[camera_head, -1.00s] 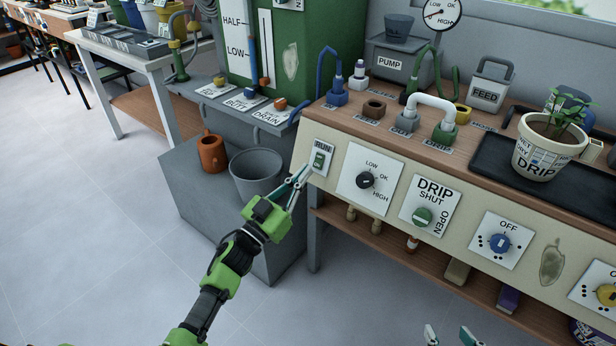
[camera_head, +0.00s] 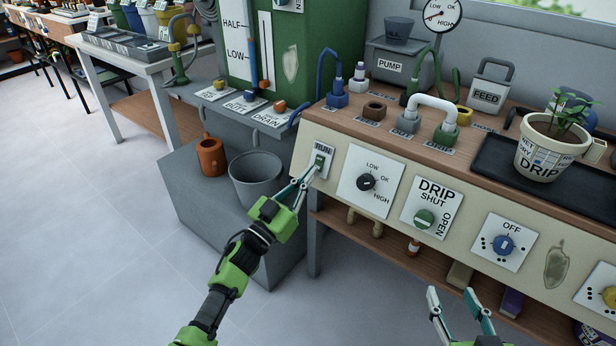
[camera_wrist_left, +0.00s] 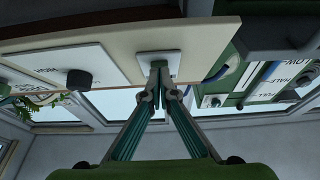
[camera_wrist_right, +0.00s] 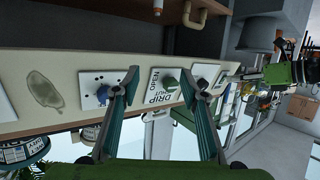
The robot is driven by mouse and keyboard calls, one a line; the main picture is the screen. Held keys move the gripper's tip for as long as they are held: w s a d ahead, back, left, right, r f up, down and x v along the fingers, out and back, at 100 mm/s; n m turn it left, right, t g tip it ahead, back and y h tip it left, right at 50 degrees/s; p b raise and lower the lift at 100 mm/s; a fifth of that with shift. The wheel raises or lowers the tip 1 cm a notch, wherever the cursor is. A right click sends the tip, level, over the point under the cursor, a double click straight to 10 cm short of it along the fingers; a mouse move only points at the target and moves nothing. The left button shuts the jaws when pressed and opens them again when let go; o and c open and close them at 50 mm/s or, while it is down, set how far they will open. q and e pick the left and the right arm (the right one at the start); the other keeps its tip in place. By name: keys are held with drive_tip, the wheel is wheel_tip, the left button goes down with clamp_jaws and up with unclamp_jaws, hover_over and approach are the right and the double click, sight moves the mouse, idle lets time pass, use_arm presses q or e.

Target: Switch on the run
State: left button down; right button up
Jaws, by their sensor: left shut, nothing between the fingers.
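The RUN switch (camera_head: 320,160) is a small green rocker on a white plate at the left end of the bench's cream front panel. My left gripper (camera_head: 315,170) is shut and empty, its fingertips at the lower part of the switch. In the left wrist view the shut fingertips (camera_wrist_left: 160,75) meet the green rocker (camera_wrist_left: 158,66) on its white plate (camera_wrist_left: 158,62) and partly hide it; I cannot tell how far it is pressed. My right gripper (camera_head: 455,298) is open and empty, low in front of the panel.
Right of the switch are a LOW–HIGH dial (camera_head: 367,182), a DRIP knob (camera_head: 424,219) and a blue OFF knob (camera_head: 502,244). A grey bucket (camera_head: 255,178) and a terracotta pot (camera_head: 211,156) stand left of the bench. A potted palm (camera_head: 541,150) sits on the black tray (camera_head: 490,160).

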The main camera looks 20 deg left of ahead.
use_arm(q)
drive_tip(key=shift+w+f+t+b, duration=0.3)
drive_tip(key=shift+t+b, duration=0.1)
drive_tip(key=shift+b, duration=0.7)
use_arm(e)
wheel_tip(320, 180, up, 12)
drive_tip(key=w+a+t+y, duration=0.1)
drive_tip(key=a+t+y, duration=0.1)
drive_tip(key=t, duration=0.4)
drive_tip(key=shift+r, duration=0.15)
use_arm(q)
drive_tip(key=shift+r, duration=0.1)
